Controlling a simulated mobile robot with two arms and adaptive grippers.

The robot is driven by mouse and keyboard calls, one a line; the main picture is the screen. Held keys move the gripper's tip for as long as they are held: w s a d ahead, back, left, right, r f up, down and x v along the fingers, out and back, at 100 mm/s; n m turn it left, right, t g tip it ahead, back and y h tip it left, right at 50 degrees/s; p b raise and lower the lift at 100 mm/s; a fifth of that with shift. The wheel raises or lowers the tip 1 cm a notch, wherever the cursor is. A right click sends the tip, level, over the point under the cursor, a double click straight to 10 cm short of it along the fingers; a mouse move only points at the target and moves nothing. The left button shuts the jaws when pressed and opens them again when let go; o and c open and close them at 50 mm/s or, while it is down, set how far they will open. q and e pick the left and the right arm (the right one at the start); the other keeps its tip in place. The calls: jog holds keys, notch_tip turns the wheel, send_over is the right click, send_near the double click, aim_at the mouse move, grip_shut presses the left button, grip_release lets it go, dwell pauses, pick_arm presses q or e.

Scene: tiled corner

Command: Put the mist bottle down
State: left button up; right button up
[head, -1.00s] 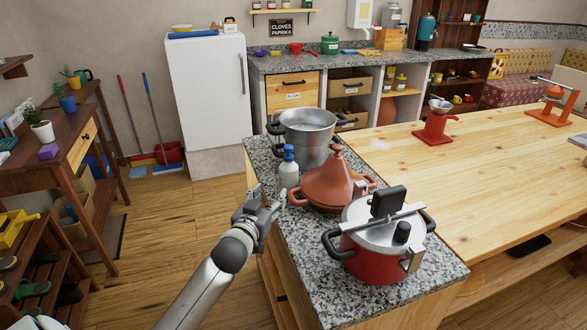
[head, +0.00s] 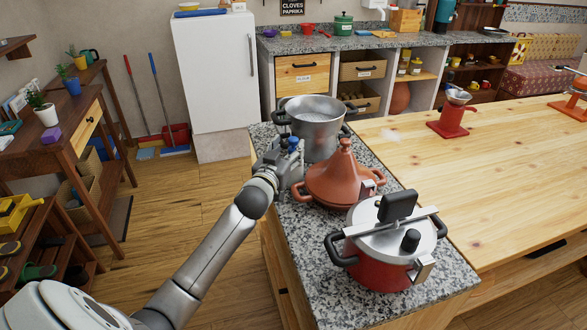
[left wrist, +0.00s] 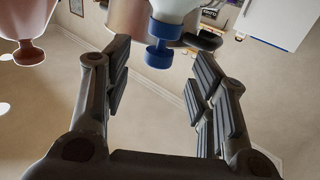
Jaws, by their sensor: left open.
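The mist bottle, white with a blue top (head: 293,145), stands on the speckled stone counter (head: 330,235) beside the steel pot and the tagine. My left gripper (head: 280,156) is at the bottle and hides most of its body in the head view. The left wrist view looks upside down. There the blue top (left wrist: 160,52) and part of the white body (left wrist: 177,8) show beyond the gap between the spread fingers (left wrist: 157,85). The fingers are open, with clear space on both sides of the bottle. My right gripper is not in view.
A steel pot (head: 315,128) stands behind the bottle. A terracotta tagine (head: 342,180) is close on the right, with a red pressure cooker (head: 385,265) nearer. The wooden table (head: 480,180) has wide free room. Floor lies left of the counter.

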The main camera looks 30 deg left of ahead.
aim_at(291, 144)
pick_arm(q)
jog(key=shift+p+x, duration=0.45)
jog(key=shift+x, duration=1.85)
jog(key=shift+d+f, duration=0.1)
grip_shut()
